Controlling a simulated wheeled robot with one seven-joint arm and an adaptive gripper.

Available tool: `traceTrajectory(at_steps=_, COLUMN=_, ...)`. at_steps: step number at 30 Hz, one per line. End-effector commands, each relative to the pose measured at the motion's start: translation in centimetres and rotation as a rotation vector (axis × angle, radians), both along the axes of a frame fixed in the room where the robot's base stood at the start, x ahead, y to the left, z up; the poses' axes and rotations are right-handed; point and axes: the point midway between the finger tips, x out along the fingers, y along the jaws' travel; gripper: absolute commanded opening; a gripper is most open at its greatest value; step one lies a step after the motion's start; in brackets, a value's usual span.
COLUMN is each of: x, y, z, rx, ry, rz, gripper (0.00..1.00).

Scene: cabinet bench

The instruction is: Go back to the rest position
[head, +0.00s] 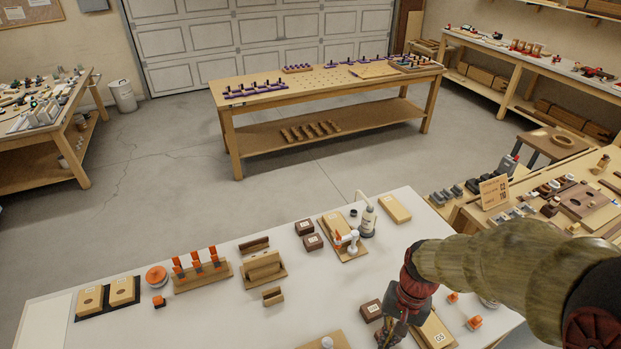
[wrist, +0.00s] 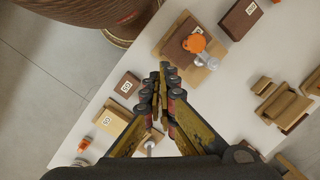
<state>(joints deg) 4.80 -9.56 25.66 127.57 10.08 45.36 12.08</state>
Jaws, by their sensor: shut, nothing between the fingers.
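My gripper (head: 390,337) is low at the right of the white bench in the head view, partly cut off by the bottom edge. In the wrist view my gripper (wrist: 160,90) points over the bench with its fingers together and nothing between them. Small blocks lie near it: a dark brown block (head: 371,310) and a light wooden block (head: 436,333) marked with a label. In the wrist view a brown labelled block (wrist: 125,85) and a light labelled block (wrist: 112,121) lie left of the fingers. The height of the fingers above the bench is hard to tell.
Another bench (head: 590,215) with parts stands at the right. The grey floor (head: 160,195) beyond is open.

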Motion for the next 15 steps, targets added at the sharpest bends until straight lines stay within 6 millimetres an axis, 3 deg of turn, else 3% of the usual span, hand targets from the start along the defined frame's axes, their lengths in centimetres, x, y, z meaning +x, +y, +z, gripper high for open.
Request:
traceTrajectory(at_steps=9, x=-1.8, y=-1.1, z=6.9, rx=-0.103, ry=-0.293, rz=0.322, gripper=0.0)
traceTrajectory(at_steps=15, x=-3.4, y=-1.4, z=10.5, rx=-0.184, ry=-0.501, rz=0.387, gripper=0.0)
